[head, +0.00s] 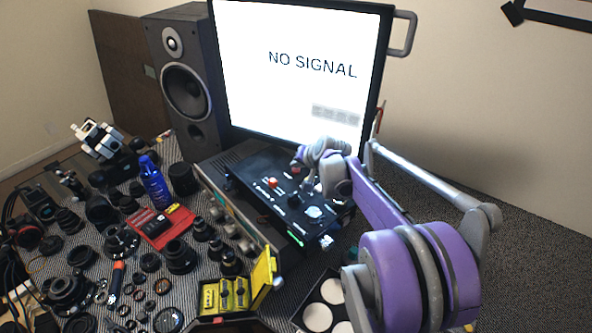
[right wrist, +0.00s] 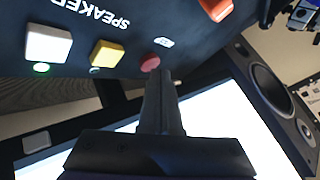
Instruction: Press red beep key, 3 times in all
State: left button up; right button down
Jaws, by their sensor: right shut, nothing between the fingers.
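The round red key (right wrist: 150,63) sits on the dark control panel (right wrist: 185,45), by its edge nearest the monitor. It also shows as a small red spot in the head view (head: 295,170). My right gripper (right wrist: 159,76) is shut and empty, its fingertips right at the red key in the wrist view. I cannot tell whether they touch it. In the head view my right gripper (head: 299,161) reaches over the back of the panel. My left gripper is not in view.
A yellow key (right wrist: 106,54), a white key (right wrist: 48,43) and an orange key (right wrist: 217,8) are on the same panel. The monitor (head: 290,70) stands close behind, a speaker (head: 185,85) to its left. Many lens parts crowd the table at left.

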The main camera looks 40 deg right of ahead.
aim_at(297, 174)
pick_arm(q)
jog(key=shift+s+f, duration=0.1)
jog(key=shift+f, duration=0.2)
pick_arm(e)
jog(key=shift+f, duration=0.45)
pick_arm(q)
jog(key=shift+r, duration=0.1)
pick_arm(e)
jog(key=shift+r, duration=0.1)
dwell(0.3)
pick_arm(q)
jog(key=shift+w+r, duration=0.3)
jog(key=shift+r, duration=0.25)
pick_arm(e)
jog(key=shift+r, duration=0.75)
jog(key=shift+r+p, duration=0.55)
jog(key=shift+w+r+p, duration=0.1)
jog(key=shift+r+p, duration=0.95)
jog(key=shift+r, duration=1)
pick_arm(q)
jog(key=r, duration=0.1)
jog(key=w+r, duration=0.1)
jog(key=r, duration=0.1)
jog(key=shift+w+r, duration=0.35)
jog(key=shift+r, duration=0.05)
pick_arm(e)
jog(key=shift+f, duration=0.1)
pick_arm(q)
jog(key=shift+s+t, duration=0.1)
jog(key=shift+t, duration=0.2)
